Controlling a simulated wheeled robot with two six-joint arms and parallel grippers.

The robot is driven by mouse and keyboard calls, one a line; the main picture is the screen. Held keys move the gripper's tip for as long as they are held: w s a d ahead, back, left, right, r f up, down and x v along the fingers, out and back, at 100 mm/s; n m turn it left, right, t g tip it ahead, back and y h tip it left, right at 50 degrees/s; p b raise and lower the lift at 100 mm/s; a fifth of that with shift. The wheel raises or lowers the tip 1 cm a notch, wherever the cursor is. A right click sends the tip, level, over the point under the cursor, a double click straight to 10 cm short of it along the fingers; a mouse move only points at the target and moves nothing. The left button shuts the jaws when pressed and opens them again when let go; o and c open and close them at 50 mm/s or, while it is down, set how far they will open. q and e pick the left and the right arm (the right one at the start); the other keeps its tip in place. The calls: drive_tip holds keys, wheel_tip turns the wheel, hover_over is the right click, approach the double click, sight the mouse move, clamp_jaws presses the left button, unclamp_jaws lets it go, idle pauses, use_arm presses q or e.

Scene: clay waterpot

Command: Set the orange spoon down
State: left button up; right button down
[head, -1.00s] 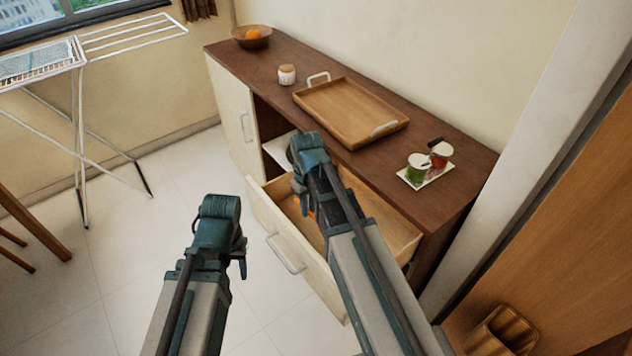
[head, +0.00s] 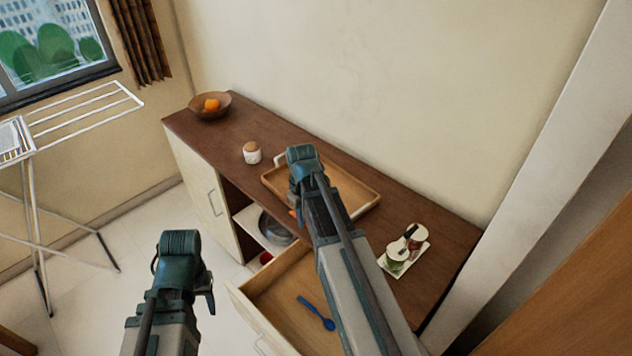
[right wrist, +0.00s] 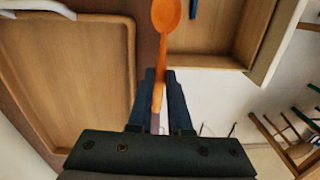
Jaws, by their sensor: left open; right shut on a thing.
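The orange spoon (right wrist: 165,40) shows in the right wrist view, its handle between my right gripper's fingers (right wrist: 160,105) and its bowl pointing away from them. In the head view my right gripper (head: 298,212) is over the sideboard's front edge, between the wooden tray (head: 362,190) and the open drawer (head: 265,300). Only a small orange bit of the spoon shows there beside the gripper; the rest is hidden. My left gripper (head: 180,292) is open and empty, left of the drawer and over the floor.
A blue spoon (head: 318,313) lies in the open drawer. On the sideboard (head: 440,225) stand a bowl with an orange fruit (head: 210,108), a lidded white jar (head: 252,153) and a small white tray with two jars (head: 405,262). A metal pot (head: 275,230) is in the open shelf.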

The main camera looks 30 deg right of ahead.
drive_tip(key=w+d, duration=0.2)
drive_tip(key=w, duration=0.2)
drive_tip(key=w+d+f+b, duration=0.1)
drive_tip(key=w+d, duration=0.1)
drive_tip(key=w, duration=0.3)
drive_tip(key=w+d, duration=0.1)
drive_tip(key=w, duration=0.4)
drive_tip(key=shift+w+d+f, duration=0.15)
drive_tip(key=shift+d+f, duration=0.05)
drive_tip(key=shift+d, duration=0.2)
drive_tip(key=f+b, duration=0.3)
drive_tip(key=b, duration=0.1)
drive_tip(key=shift+w+d+f, duration=0.1)
drive_tip(key=shift+w+f, duration=0.15)
drive_tip(key=shift+f, duration=0.05)
drive_tip(key=shift+f, duration=0.2)
drive_tip(key=c, duration=0.8)
unclamp_jaws()
drive_tip(key=shift+c, duration=0.2)
drive_tip(key=shift+r, duration=0.2)
